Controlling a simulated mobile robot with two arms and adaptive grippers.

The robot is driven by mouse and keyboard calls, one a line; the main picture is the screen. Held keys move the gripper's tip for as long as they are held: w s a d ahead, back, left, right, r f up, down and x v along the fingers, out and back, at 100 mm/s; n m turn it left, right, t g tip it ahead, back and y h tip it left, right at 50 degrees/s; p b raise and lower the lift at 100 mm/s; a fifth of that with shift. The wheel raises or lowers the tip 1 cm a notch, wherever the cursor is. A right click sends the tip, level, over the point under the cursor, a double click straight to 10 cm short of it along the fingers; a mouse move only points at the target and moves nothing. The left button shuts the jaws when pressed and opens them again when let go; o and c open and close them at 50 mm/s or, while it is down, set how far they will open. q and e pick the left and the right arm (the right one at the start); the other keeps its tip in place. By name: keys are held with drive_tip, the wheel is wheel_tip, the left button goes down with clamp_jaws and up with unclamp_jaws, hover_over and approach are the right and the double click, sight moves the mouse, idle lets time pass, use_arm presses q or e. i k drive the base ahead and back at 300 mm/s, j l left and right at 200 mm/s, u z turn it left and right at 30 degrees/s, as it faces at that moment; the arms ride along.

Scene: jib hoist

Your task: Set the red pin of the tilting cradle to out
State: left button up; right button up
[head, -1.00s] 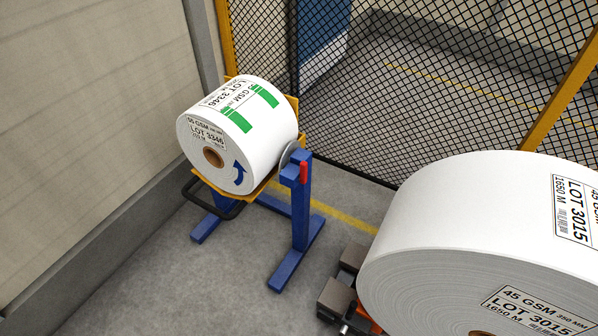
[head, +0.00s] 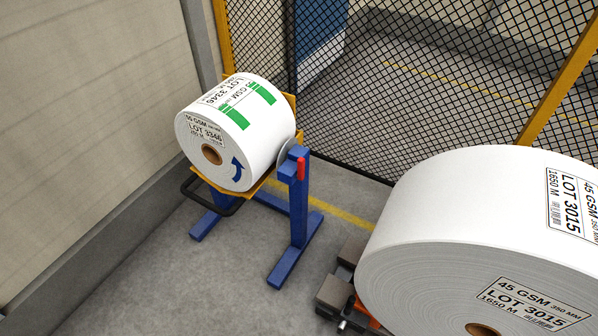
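The tilting cradle has a blue stand (head: 298,215) and a yellow tray (head: 263,181), and holds a white paper roll (head: 262,136) marked LOT 3346, lying on its side with its core facing me. The red pin (head: 301,168) is upright at the top of the stand's right post, beside a grey disc (head: 284,152). From here I cannot tell whether it is in or out. A black bar handle (head: 212,195) sticks out at the cradle's front. Neither of my grippers is in view.
A large white roll (head: 470,210) marked LOT 3015 fills the right foreground, with grey and orange equipment (head: 338,290) at its left. A black mesh fence (head: 440,80) stands behind. A beige wall (head: 90,130) is at left. Grey floor (head: 190,285) is free in front of the cradle.

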sight(300, 163)
drive_tip(key=i+j+u, duration=0.1)
drive_tip(key=i+u, duration=0.5)
drive_tip(key=i, duration=0.25)
